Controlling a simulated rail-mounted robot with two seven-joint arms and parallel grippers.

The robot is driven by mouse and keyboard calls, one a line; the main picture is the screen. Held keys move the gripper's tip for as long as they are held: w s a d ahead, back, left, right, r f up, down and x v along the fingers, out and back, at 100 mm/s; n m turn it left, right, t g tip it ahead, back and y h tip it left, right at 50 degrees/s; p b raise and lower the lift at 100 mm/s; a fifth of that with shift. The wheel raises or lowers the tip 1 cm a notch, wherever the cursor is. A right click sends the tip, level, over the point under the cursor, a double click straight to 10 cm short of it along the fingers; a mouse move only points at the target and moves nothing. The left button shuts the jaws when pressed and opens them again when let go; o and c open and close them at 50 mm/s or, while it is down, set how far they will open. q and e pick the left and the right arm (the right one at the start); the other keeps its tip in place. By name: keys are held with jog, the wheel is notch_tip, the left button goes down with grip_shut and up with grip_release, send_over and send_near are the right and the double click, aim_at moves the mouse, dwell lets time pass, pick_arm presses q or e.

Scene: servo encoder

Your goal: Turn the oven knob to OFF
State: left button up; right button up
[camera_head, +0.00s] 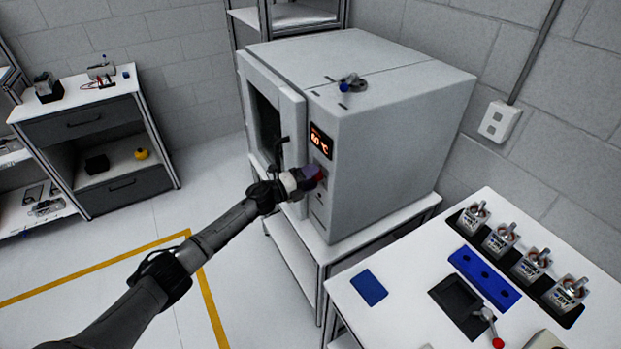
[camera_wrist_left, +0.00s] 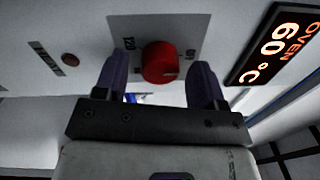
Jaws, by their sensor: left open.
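The red oven knob (camera_wrist_left: 160,62) sits on a grey dial plate on the oven's front panel. In the left wrist view my left gripper (camera_wrist_left: 162,82) is open, with one purple finger on each side of the knob and a gap to each. In the head view my left gripper (camera_head: 316,174) is at the oven's front panel, and the knob is mostly hidden behind it. The oven (camera_head: 385,135) is a large grey box, and its display (camera_head: 321,142) reads 60 °C in orange. The display also shows at the upper right of the left wrist view (camera_wrist_left: 275,45). My right gripper is not seen.
The oven's black door handle (camera_head: 279,154) is close to my left gripper. A white table (camera_head: 405,322) at the lower right holds several metal parts, a blue block (camera_head: 484,278) and a blue plate (camera_head: 369,288). A drawer cabinet (camera_head: 85,122) stands at the left. The floor between is clear.

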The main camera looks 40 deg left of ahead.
pick_arm(q)
jog(key=shift+s, duration=0.1)
jog(key=v, duration=1.3)
jog(key=shift+s+a, duration=0.2)
jog(key=shift+s, duration=0.1)
